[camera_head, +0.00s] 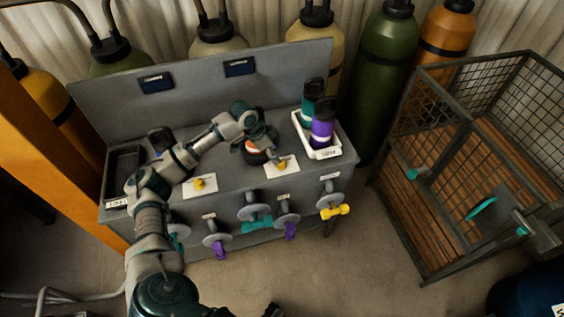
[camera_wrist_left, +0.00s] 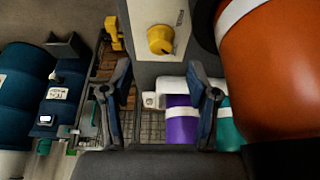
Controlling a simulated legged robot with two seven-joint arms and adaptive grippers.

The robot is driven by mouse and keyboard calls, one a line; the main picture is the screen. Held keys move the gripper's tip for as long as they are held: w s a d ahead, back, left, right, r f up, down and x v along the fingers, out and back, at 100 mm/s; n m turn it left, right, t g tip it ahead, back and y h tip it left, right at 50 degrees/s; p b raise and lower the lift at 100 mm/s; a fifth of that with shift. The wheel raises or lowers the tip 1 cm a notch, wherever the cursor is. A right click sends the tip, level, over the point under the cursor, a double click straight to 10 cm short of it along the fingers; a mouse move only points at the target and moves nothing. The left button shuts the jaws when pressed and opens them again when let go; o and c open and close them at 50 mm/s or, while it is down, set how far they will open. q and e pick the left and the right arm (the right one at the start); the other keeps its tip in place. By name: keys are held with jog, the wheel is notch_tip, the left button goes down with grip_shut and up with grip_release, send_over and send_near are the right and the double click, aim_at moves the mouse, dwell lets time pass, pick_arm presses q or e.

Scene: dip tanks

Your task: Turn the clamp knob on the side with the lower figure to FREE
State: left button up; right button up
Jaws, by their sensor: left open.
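Two yellow clamp knobs sit on white plates on the grey bench top, a left knob (camera_head: 199,184) and a right knob (camera_head: 281,165). Two dark displays, left (camera_head: 156,83) and right (camera_head: 240,67), are on the back panel; their figures are too small to read. My left gripper (camera_head: 274,153) is open and empty, close above the right knob. In the left wrist view one yellow knob (camera_wrist_left: 160,40) shows on its plate, beyond the open fingers (camera_wrist_left: 160,100). Any lettering by it is unreadable. A dark piece at the head view's bottom edge may be my right gripper.
An orange, white-banded bottle (camera_wrist_left: 270,75) stands close beside my left gripper. A white tray (camera_head: 322,153) holds purple and teal bottles at the bench's right. A dark tray (camera_head: 122,178) is at the left end. Coloured valve handles line the front. A mesh cage (camera_head: 440,180) stands right.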

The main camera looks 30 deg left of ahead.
aim_at(281, 164)
pick_arm(q)
jog(key=x, duration=0.4)
jog(key=b+x, duration=0.1)
jog(key=x, duration=0.1)
jog(key=shift+a+f, duration=0.1)
jog(key=shift+a, duration=0.2)
jog(key=shift+w+d+f, duration=0.1)
jog(key=shift+d+f, duration=0.05)
jog(key=shift+d, duration=0.2)
jog(key=shift+c, duration=0.8)
grip_shut()
pick_arm(e)
jog(key=r, duration=0.4)
jog(key=shift+s+r, duration=0.2)
jog(key=shift+s, duration=0.05)
